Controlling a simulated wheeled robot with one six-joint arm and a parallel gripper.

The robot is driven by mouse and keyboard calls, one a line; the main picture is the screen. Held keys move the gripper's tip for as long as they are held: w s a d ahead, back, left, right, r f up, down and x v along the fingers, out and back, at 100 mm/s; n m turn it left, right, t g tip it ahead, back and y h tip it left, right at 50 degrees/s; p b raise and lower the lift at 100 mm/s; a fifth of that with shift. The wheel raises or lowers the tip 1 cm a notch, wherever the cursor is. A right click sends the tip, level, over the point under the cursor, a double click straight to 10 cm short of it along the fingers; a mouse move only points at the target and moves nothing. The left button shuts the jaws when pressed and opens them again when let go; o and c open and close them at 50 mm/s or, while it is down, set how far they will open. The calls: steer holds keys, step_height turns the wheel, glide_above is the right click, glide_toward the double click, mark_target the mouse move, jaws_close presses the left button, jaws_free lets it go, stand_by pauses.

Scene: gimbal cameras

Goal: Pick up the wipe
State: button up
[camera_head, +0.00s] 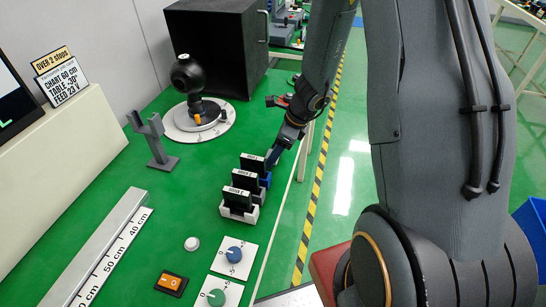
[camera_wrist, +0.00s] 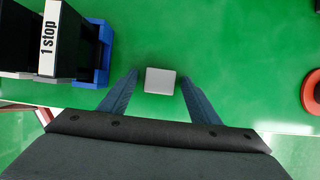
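A small light-grey square pad (camera_wrist: 160,80), which looks like the wipe, lies flat on the green table in the wrist view. My gripper (camera_wrist: 159,76) is open, with one blue finger on each side of the pad and a gap to both. I cannot tell how high the fingertips are above the table. In the head view my gripper (camera_head: 273,157) is at the table's right side, just behind the row of black filters; the pad is not visible there.
Black filters in white, grey and blue stands (camera_head: 238,204) stand close beside my gripper; the blue stand (camera_wrist: 103,55) is near the left finger. A red ring-shaped object (camera_wrist: 311,92) is at the right. The table's edge runs close by.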

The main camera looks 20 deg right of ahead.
steer(key=c, duration=0.9)
step_height(320, 180, up, 10)
steer(key=shift+r+p, duration=0.1)
steer(key=shift+p, duration=0.45)
